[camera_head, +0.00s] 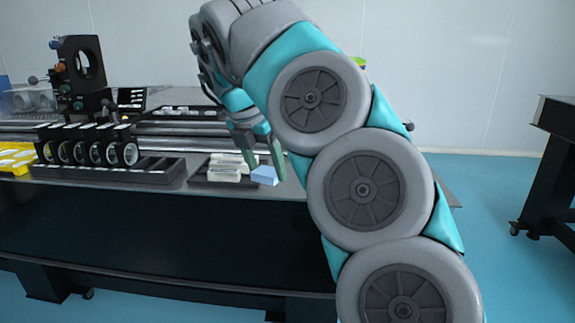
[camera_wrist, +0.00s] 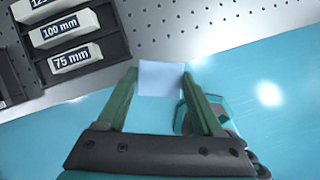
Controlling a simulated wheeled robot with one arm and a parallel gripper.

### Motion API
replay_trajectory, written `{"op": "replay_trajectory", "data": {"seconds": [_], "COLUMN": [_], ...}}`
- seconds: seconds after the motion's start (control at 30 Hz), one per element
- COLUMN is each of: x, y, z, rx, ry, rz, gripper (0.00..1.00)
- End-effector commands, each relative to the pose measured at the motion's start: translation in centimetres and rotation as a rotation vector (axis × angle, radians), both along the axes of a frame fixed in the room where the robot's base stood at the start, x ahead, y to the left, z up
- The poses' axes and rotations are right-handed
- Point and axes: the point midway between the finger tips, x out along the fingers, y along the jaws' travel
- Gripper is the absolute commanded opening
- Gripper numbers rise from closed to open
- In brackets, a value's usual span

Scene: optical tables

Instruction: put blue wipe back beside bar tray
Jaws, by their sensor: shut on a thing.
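The blue wipe (camera_head: 265,176) is a small pale blue block at the table's front edge, just right of the bar tray (camera_head: 196,178). In the wrist view the wipe (camera_wrist: 160,79) sits between the fingertips of my gripper (camera_wrist: 160,74), which is shut on it. My gripper (camera_head: 264,166) points down beside the tray in the head view. In the wrist view the dark bar tray (camera_wrist: 113,46) is at upper left with pale bars marked 100 mm and 75 mm. I cannot tell whether the wipe touches the table.
The perforated table top (camera_wrist: 210,35) is bare right of the tray. Its front edge passes by the wipe, with blue floor (camera_wrist: 270,110) beyond. A rack of round optics (camera_head: 95,150) and a yellow tray (camera_head: 15,160) stand further left. Another table (camera_head: 555,120) is far right.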

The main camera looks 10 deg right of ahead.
Motion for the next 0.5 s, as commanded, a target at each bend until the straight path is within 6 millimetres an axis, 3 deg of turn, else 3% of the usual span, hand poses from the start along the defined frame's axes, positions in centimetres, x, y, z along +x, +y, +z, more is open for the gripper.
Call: {"op": "replay_trajectory", "data": {"seconds": [0.3,0.5], "x": [5.9,7.6], "y": [-4.9,-6.1], "z": [-0.4,-0.8], "rx": [0.001,0.001], "ry": [-0.001,-0.003], "rz": [-0.007,-0.004], "gripper": [0.07,0.07]}}
